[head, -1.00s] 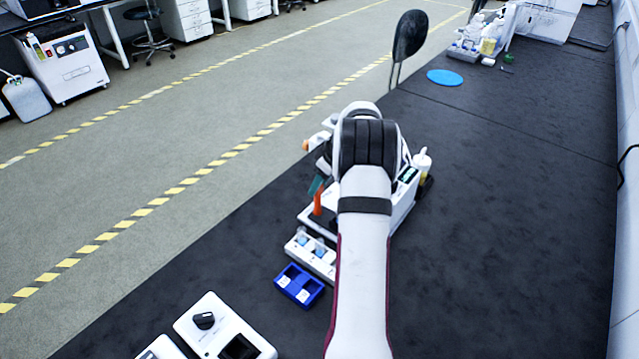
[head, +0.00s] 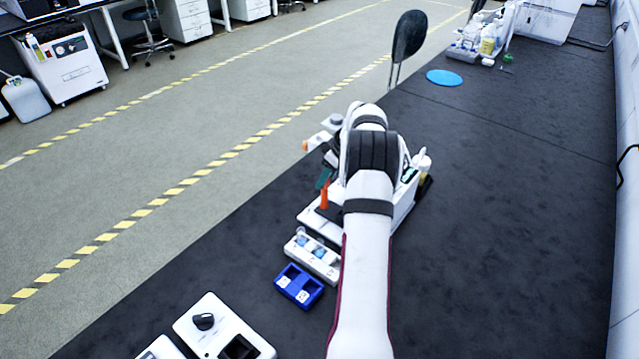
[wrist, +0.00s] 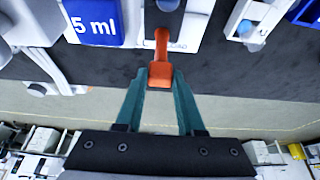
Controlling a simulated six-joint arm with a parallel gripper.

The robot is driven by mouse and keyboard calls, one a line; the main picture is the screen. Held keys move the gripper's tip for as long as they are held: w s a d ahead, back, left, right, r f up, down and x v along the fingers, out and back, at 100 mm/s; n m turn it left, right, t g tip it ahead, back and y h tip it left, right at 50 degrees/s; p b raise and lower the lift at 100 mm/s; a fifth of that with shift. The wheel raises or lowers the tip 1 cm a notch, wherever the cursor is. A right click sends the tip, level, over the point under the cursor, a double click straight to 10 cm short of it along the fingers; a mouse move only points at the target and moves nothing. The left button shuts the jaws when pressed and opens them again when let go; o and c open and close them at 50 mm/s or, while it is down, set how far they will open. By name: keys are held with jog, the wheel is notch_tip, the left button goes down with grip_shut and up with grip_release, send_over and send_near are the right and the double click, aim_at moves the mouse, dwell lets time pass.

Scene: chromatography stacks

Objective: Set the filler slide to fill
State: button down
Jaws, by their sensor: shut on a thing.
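The filler is a white device (head: 313,223), partly hidden behind my arm in the head view. Its orange slide handle (head: 325,194) stands up from a dark slot. In the wrist view the orange handle (wrist: 161,60) sits at the end of the dark slot piece, with its block end between my teal fingertips. My gripper (wrist: 160,80) is shut on this handle. In the head view one teal finger (head: 323,179) shows beside it. A blue "5 ml" label (wrist: 95,20) lies left of the handle in the wrist view. The slide's position markings are not readable.
A white rack (head: 312,257) and a blue two-well tray (head: 299,286) stand close in front of the filler. A white unit with a black knob (head: 207,322) is at the lower left. The dark bench right of my arm is mostly clear.

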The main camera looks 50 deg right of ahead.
jog(key=d, duration=0.4)
jog(key=shift+d, duration=0.2)
jog(key=c, duration=0.5)
grip_release()
jog(key=shift+r, duration=0.1)
jog(key=v, duration=1.5)
jog(key=shift+s+r, duration=0.25)
